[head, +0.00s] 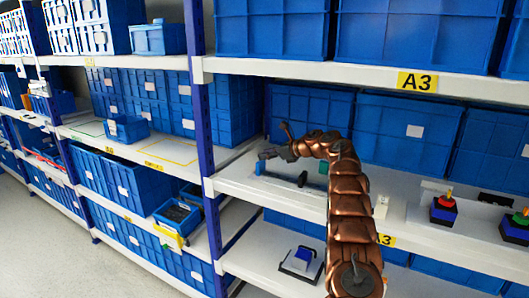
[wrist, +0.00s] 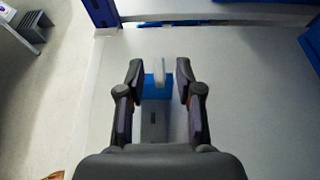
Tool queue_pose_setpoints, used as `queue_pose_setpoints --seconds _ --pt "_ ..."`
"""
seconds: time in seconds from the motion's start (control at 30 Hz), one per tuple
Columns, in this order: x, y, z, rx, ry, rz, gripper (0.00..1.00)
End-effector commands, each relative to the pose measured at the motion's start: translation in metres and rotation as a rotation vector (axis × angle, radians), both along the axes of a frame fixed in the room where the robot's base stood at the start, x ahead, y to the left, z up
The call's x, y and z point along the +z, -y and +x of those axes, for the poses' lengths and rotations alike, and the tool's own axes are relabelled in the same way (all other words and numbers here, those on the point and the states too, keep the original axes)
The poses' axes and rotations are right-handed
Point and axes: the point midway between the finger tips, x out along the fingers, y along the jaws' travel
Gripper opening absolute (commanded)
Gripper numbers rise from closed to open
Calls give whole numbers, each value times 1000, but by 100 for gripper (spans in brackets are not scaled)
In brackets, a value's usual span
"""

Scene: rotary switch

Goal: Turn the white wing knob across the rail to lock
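In the wrist view, the white wing knob (wrist: 158,72) stands over a blue block (wrist: 150,84), with a grey rail (wrist: 154,122) running from it toward my gripper. The wing's long side appears to run up and down the picture, roughly in line with the rail. My gripper (wrist: 160,70) is open, with one finger on each side of the knob and a visible gap on both sides. In the head view, my gripper (head: 265,155) is at the left of the middle shelf. The knob cannot be made out there.
A blue upright post (head: 203,130) stands left of the gripper. Blue bins (head: 405,130) line the back of the shelf. A red-topped button box (head: 443,210) stands farther right. A blue switch (head: 302,258) is on the shelf below.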

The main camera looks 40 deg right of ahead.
Motion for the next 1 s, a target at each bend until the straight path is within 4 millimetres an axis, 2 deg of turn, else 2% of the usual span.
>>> queue_pose_setpoints --seconds 0.1,0.4,0.73,1.0 --pt "-3 -3 8 1 0 -1 35" --pt "-5 -3 10 1 0 0 34" --pt "-5 -3 10 1 0 0 0" --pt "-5 -3 10 1 0 0 0"
